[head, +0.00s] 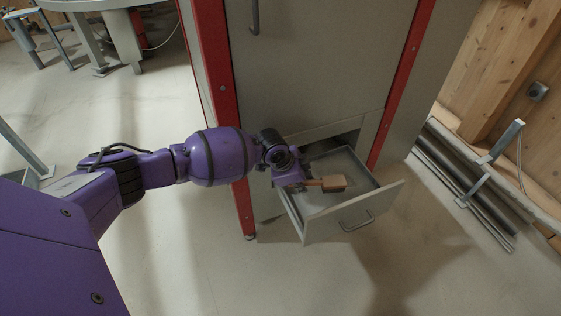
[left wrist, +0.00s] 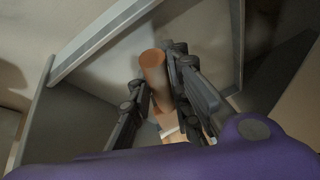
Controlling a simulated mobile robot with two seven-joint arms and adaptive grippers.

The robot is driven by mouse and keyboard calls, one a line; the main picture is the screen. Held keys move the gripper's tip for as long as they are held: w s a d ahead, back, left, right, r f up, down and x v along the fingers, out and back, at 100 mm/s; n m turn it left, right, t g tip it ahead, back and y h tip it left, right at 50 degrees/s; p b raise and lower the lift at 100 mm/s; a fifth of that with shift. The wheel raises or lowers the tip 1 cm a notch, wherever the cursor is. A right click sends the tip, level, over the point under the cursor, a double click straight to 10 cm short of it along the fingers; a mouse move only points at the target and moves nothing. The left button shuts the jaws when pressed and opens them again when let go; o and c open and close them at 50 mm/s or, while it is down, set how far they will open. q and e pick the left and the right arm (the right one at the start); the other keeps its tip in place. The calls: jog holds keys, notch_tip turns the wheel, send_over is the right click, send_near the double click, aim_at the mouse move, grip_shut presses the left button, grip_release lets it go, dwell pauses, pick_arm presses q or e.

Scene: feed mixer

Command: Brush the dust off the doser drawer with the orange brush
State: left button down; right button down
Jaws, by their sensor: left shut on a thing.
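The doser drawer (head: 322,226) is pulled open from the grey cabinet, with a bar handle on its front panel. My left gripper (head: 299,185) is inside the drawer's opening, towards its left side. It is shut on the handle of the orange brush (head: 334,184), whose block end points right over the drawer floor. In the left wrist view the brush's round orange handle (left wrist: 153,66) sticks out between the dark fingers (left wrist: 157,98). Whether the bristles touch the drawer floor is hidden. Dust cannot be made out clearly. My right gripper is not in view.
The grey cabinet (head: 310,70) with red corner posts (head: 212,80) rises behind and beside the drawer. Metal rails and a bracket (head: 490,160) lie along the wooden wall at right. The concrete floor (head: 420,270) in front is clear.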

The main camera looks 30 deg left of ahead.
aim_at(329, 177)
pick_arm(q)
notch_tip(329, 177, down, 3)
jog(key=shift+w+b, duration=0.1)
jog(key=shift+b, duration=0.75)
jog(key=w+d+b, duration=0.1)
jog(key=w+d, duration=0.2)
jog(key=w, duration=0.1)
jog(key=w+d+b, duration=0.1)
jog(key=w+d, duration=0.1)
jog(key=w, duration=0.1)
jog(key=shift+d+r+b, duration=0.2)
jog(key=shift+d+b, duration=0.1)
jog(key=shift+b, duration=0.05)
jog(key=shift+w+d+r, duration=0.1)
jog(key=shift+w+d, duration=0.25)
jog(key=shift+w, duration=0.15)
jog(key=shift+f+b, duration=0.5)
jog(key=shift+f, duration=0.2)
jog(key=shift+s, duration=0.1)
jog(key=s+a+p, duration=0.2)
jog(key=s+p, duration=0.1)
jog(key=shift+s+a+r, duration=0.1)
jog(key=shift+a+r, duration=0.15)
jog(key=shift+a, duration=0.15)
jog(key=shift+s+a+f, duration=0.1)
jog(key=shift+s+a, duration=0.15)
jog(key=shift+s, duration=0.15)
jog(key=shift+f, duration=0.1)
